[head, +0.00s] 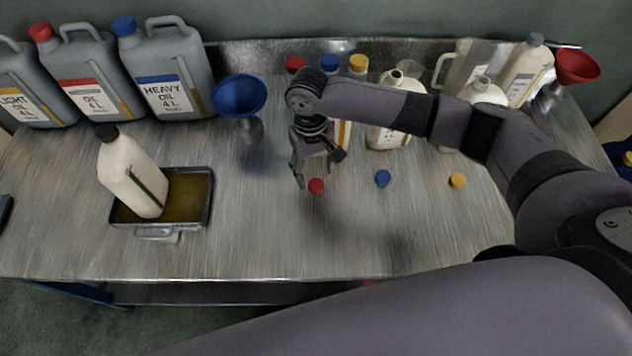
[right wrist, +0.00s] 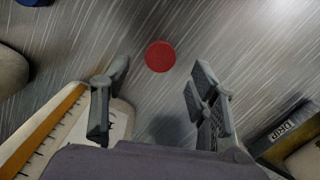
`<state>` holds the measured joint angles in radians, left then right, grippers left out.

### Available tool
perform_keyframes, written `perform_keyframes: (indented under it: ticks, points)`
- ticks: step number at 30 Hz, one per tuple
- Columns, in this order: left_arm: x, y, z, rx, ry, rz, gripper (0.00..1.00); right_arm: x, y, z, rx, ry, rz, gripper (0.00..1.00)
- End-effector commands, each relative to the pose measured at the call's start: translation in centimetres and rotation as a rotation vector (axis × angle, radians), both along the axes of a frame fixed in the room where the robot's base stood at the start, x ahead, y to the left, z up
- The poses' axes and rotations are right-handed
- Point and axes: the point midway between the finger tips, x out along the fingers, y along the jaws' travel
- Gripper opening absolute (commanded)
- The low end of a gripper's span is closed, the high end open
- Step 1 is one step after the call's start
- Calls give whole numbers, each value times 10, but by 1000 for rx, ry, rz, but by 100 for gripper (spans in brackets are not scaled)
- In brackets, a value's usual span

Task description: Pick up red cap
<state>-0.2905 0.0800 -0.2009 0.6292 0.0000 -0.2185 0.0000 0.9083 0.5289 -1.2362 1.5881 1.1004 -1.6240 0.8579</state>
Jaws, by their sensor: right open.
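The small red cap (head: 317,186) lies on the metal table near the middle. My right gripper (head: 318,178) hangs above and just behind it, fingers pointing down and apart. In the right wrist view the red cap (right wrist: 160,56) shows as a round disc on the table, ahead of the fingertips and roughly midway between them. The open right gripper (right wrist: 157,75) holds nothing. My left gripper does not show.
A blue cap (head: 383,178) and a yellow cap (head: 457,181) lie to the right. A tray (head: 209,190) with a white bottle (head: 132,172) stands left. Several bottles stand behind my right arm. A blue funnel (head: 239,96) is back left. The table front is clear.

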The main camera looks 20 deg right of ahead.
Motion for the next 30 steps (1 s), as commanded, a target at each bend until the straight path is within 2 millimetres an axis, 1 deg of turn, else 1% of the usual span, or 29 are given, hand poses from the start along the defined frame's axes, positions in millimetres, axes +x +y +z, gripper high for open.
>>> perform_keyframes:
  ticks: [1,3,7,10,16,30]
  points:
    - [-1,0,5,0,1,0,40,-3,-1,-7,-4,5,-1,54]
    - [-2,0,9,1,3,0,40,-5,0,-17,-3,5,0,54]
    - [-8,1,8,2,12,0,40,-6,0,-34,-1,2,1,54]
    - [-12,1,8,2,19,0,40,-7,-1,-39,-1,2,1,54]
    - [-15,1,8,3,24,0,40,-7,-1,-39,-1,1,1,54]
    - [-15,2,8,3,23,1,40,-6,-1,-39,-1,1,1,23]
